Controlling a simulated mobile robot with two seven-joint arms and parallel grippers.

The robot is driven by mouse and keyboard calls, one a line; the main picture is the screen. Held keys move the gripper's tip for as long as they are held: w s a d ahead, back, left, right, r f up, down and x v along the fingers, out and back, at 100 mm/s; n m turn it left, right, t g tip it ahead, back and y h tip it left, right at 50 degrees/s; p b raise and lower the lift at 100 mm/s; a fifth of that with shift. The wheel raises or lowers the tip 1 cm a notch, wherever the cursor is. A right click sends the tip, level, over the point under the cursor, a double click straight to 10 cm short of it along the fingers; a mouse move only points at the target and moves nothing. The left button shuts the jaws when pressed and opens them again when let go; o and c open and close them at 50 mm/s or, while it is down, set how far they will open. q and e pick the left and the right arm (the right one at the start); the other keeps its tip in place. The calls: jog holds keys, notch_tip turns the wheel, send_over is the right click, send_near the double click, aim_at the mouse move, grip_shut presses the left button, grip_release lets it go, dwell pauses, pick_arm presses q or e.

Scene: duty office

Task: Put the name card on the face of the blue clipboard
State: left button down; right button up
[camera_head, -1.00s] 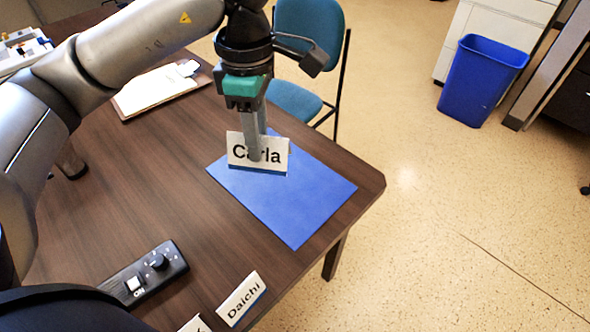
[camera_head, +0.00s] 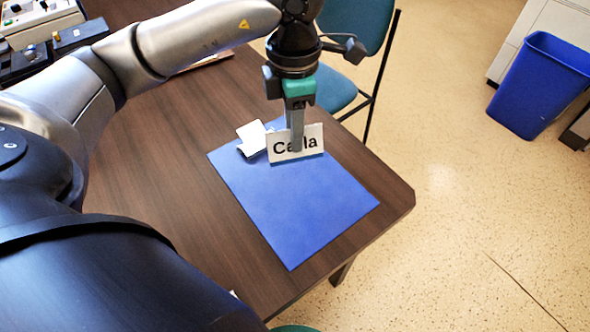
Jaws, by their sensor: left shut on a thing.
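A white name card reading "Carla" (camera_head: 281,151) is gripped by my left gripper (camera_head: 297,140), over the upper part of the blue clipboard (camera_head: 300,210). I cannot tell whether the card's lower edge touches the clipboard. The clipboard lies flat on the dark wooden table, with its white clip (camera_head: 251,138) at the far left end, just left of the card. Most of the clipboard's face is bare. My right gripper is not in view.
The wooden table (camera_head: 170,170) has clear room left of the clipboard; its right edge is close by. A blue chair (camera_head: 352,25) stands behind it. A blue bin (camera_head: 540,85) is on the floor at right. Dark devices (camera_head: 80,36) sit at the far left.

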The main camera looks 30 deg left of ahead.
pick_arm(q)
notch_tip(320, 180, down, 6)
jog(key=shift+f+b, duration=0.15)
jog(key=shift+b, duration=0.6)
jog(key=shift+f+b, duration=0.6)
jog(key=shift+f, duration=1.85)
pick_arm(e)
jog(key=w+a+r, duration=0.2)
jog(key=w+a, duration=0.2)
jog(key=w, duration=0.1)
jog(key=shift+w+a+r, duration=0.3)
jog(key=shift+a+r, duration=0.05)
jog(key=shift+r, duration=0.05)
pick_arm(q)
jog(key=shift+f, duration=0.1)
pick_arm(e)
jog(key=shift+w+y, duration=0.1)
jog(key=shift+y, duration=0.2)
pick_arm(q)
jog(key=c, duration=0.5)
grip_release()
jog(key=shift+c, duration=0.2)
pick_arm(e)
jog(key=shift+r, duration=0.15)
